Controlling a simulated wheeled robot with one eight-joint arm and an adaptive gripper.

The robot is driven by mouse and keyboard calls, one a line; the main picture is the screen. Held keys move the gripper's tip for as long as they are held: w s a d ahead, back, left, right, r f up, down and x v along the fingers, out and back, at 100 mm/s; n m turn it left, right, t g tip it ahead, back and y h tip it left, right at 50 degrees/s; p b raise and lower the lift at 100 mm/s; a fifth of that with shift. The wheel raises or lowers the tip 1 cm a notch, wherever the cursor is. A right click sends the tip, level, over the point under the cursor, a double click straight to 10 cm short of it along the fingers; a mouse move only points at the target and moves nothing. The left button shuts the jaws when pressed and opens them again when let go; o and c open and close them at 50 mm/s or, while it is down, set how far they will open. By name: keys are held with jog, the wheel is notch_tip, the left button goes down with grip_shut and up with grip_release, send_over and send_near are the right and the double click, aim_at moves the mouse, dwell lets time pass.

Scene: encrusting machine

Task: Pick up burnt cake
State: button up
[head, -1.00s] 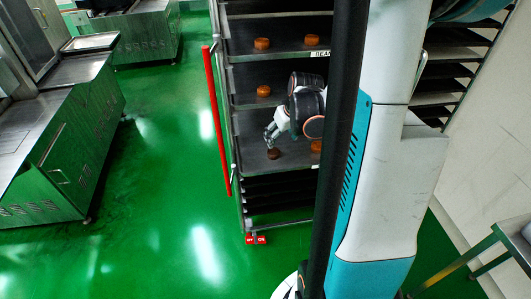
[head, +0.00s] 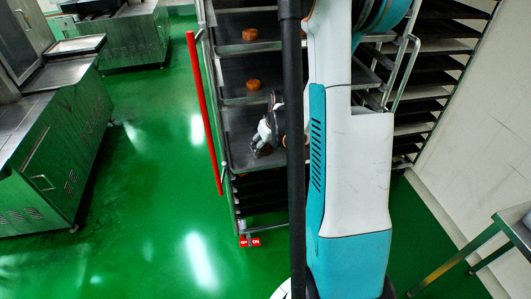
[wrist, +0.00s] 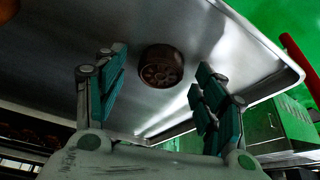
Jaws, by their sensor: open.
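The burnt cake (wrist: 161,66) is dark brown and round, with a patterned top. In the wrist view it rests on the metal tray (wrist: 225,35), centred between my fingers near their tips. My gripper (wrist: 160,82) is open, one finger on each side of the cake, with a visible gap on both sides. In the head view my gripper (head: 262,141) is at the left part of a middle rack shelf. There the burnt cake is mostly or fully hidden by the gripper.
Orange-brown cakes sit on the shelves above, one higher (head: 250,35) and one lower (head: 253,84). Part of another cake (wrist: 8,9) shows at the wrist view's corner. A red upright bar (head: 204,112) runs along the rack's left side. Green floor is clear to the left.

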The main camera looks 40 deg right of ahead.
jog(key=c, duration=1.1)
jog(key=shift+c, duration=0.2)
